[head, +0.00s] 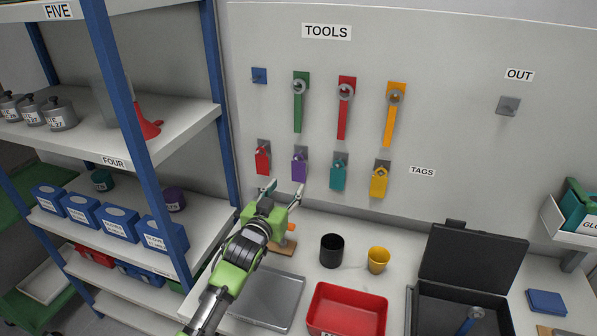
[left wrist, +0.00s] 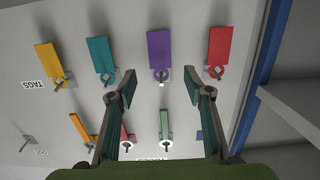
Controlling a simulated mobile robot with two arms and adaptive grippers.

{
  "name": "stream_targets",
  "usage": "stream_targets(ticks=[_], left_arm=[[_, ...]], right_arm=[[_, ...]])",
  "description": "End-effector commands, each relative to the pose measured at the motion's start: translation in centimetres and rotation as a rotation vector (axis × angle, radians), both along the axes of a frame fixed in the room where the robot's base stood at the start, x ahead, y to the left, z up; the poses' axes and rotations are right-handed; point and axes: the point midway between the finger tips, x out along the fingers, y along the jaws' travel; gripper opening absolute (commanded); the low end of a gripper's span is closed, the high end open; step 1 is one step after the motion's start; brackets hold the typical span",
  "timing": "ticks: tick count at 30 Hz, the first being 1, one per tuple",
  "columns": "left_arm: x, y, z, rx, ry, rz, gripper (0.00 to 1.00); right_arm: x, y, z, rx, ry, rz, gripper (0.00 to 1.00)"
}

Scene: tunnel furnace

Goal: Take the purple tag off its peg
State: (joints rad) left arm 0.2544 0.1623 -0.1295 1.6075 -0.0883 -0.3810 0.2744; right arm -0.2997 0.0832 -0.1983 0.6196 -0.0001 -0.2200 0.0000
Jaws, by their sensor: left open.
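The purple tag (head: 299,169) hangs on a peg on the wall board, between the red tag (head: 262,160) and the teal tag (head: 338,178). In the left wrist view, which shows the board upside down, the purple tag (left wrist: 160,54) lies in line with the gap between my fingers. My left gripper (head: 285,190) is open and empty, just below and in front of the red and purple tags. Its open fingers also show in the left wrist view (left wrist: 161,82), apart from the purple tag. My right gripper is in neither view.
A yellow tag (head: 380,181) hangs right of the teal one. Wrenches in green, red and orange (head: 391,120) hang above. A blue shelf post (head: 220,120) stands close on the left. Below are a black cup (head: 332,252), a yellow cup (head: 378,262) and a red bin (head: 345,310).

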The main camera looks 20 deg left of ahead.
Motion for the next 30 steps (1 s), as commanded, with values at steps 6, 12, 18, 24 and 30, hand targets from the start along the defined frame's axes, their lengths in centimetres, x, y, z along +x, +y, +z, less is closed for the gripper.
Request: stream_targets(ticks=[6, 12, 18, 24, 30], left_arm=[[2.4, -0.1, -0.6, 0.0, -0.004, -0.001, 0.47], [5.4, -0.2, -1.1, 0.0, -0.002, 0.0, 0.47], [7.9, -0.3, -1.1, -0.001, 0.0, 0.0, 0.47], [9.3, -0.3, -1.1, -0.001, 0.001, 0.0, 0.47], [9.6, -0.4, -1.0, -0.001, 0.001, -0.001, 0.47]], right_arm=[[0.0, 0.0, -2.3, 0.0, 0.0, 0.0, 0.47], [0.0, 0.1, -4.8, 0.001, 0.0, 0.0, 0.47], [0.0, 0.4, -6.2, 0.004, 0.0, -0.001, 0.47], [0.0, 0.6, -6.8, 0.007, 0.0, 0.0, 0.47], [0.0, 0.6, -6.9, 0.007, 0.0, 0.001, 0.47]])
